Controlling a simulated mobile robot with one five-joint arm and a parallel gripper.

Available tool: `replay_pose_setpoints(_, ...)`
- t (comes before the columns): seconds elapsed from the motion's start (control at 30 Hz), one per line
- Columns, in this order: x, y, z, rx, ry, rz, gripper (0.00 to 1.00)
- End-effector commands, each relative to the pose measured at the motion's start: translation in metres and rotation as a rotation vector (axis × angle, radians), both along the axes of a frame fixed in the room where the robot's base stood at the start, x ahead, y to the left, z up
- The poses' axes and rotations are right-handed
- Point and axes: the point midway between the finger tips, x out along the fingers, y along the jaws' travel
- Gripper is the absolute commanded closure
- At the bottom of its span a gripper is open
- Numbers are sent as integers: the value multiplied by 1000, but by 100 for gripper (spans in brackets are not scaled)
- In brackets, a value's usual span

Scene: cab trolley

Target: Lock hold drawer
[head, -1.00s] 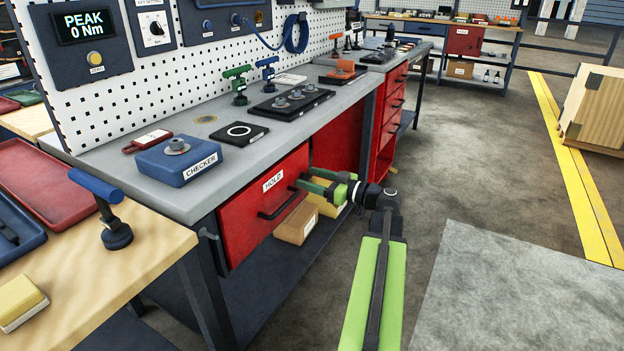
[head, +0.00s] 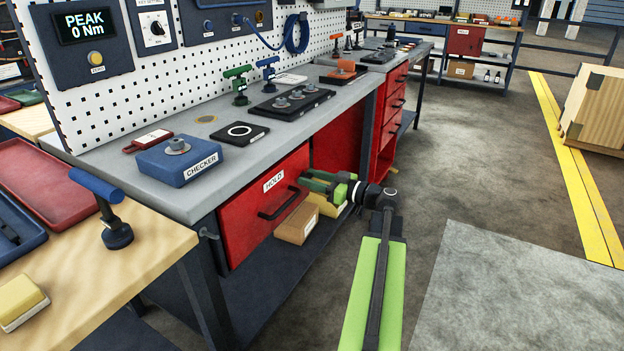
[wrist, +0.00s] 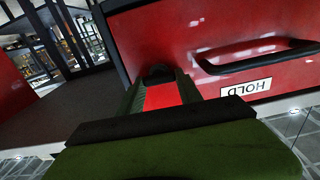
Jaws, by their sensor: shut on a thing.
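The red HOLD drawer (head: 250,215) is under the grey bench, with a white HOLD label and a black bar handle (head: 283,204). Its front looks flush with the bench. In the wrist view the drawer front (wrist: 200,25) fills the upper right, with the label upside down. My green gripper (head: 304,183) is at the right end of the drawer front, just beyond the handle. In the wrist view my gripper (wrist: 160,78) has its fingertips at a small dark round part (wrist: 159,71) on the front, likely the lock, and is shut on it. The fingers partly hide that part.
A blue checker box (head: 178,162) stands on the bench above the drawer. A cardboard box (head: 296,224) sits on the low shelf below. A wooden table (head: 150,240) is at the left front.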

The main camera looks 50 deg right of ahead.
Motion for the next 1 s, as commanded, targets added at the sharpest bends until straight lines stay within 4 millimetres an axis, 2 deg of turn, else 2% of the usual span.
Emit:
replay_pose_setpoints(0.27, -1, -1, 0, 140, 35, -1, 99)
replay_pose_setpoints(1.0, 0, -3, -2, 811, 201, 0, 99)
